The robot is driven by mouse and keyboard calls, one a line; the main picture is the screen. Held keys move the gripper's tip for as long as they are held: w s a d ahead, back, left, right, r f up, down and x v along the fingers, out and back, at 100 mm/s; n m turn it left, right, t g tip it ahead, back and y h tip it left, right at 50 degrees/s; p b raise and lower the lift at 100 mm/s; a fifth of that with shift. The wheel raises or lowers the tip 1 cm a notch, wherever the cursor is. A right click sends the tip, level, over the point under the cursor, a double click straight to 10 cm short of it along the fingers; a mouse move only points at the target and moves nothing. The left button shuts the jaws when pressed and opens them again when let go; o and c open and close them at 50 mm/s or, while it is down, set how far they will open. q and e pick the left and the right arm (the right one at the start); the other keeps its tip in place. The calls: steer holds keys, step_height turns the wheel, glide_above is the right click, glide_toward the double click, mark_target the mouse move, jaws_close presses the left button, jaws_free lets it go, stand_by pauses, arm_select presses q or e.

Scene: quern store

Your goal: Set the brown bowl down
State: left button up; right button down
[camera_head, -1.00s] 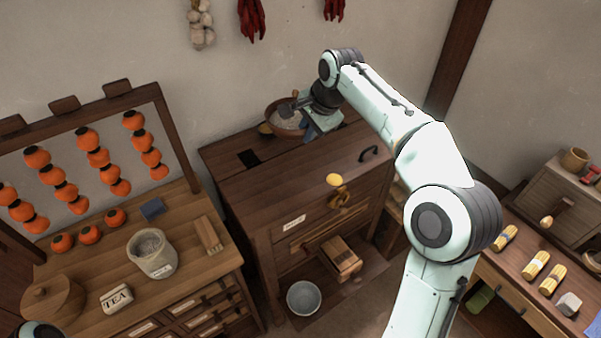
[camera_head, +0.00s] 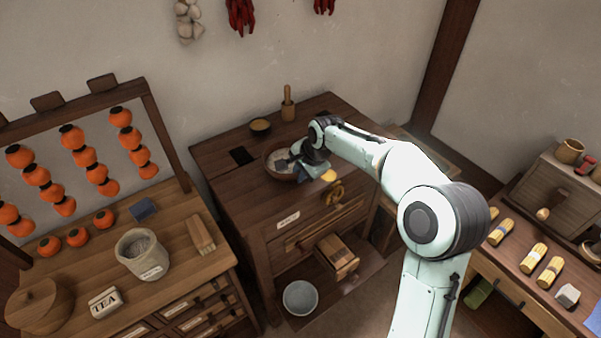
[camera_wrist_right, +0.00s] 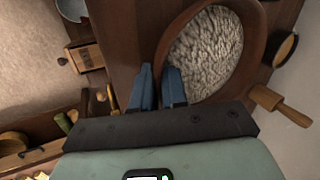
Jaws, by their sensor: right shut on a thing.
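The brown bowl (camera_head: 279,178) holds pale, grainy stuff and is level above or on the top of the dark wooden cabinet (camera_head: 238,190). I cannot tell whether its base touches the wood. My right gripper (camera_head: 294,164) is shut on the bowl's near-right rim in the head view. In the right wrist view the two blue fingers of the gripper (camera_wrist_right: 158,88) straddle the wall of the bowl (camera_wrist_right: 256,45). The bowl's underside is hidden. My left gripper is not in view.
A small dish (camera_head: 260,126) and a wooden pestle (camera_head: 288,108) stand behind the bowl on the cabinet top. A dark square opening (camera_head: 243,156) lies left of it. A yellow round thing (camera_head: 328,175) is by the front edge. The back-right of the top looks clear.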

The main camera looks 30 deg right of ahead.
steer(key=shift+w+r, duration=0.1)
steer(key=c, duration=1.5)
jaws_free()
steer(key=shift+f, duration=0.25)
steer(key=o, duration=0.3)
steer(key=shift+o, duration=0.2)
steer(key=shift+r, duration=0.3)
steer(key=a+v, duration=0.1)
steer(key=v, duration=1)
steer(key=shift+s+d+r, duration=0.3)
steer(key=shift+d+r, duration=0.05)
steer(key=shift+d, duration=0.15)
steer(key=shift+f, duration=0.1)
